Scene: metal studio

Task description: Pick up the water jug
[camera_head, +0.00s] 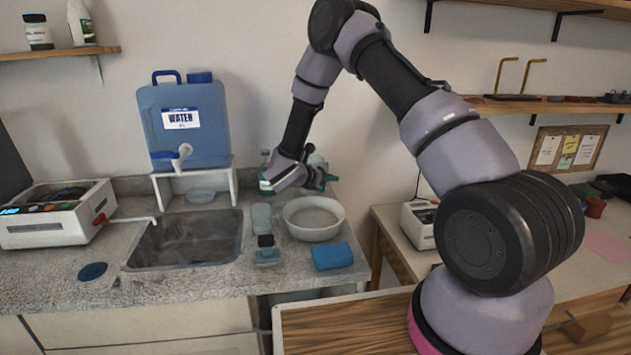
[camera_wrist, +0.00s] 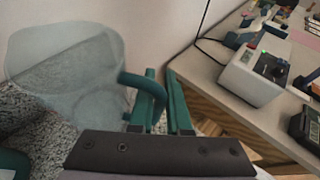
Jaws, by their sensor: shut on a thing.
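A clear, see-through jug (camera_wrist: 70,75) with a dark teal handle (camera_wrist: 148,84) fills the upper left of the wrist view. My gripper (camera_wrist: 163,95), with green fingers, is shut on the jug's handle. In the head view my gripper (camera_head: 292,180) is over the back of the counter, behind the white bowl, and hides most of the jug there. I cannot tell whether the jug's base touches the counter. A large blue container (camera_head: 184,128) labelled WATER, with a white tap, stands on a white stand left of my gripper.
The sink (camera_head: 190,240) lies below the container. A white bowl (camera_head: 314,219), a blue sponge (camera_head: 332,256) and a small bottle (camera_head: 266,250) stand near my gripper. A white device (camera_wrist: 254,76) sits on the wooden table to the right, beyond a gap.

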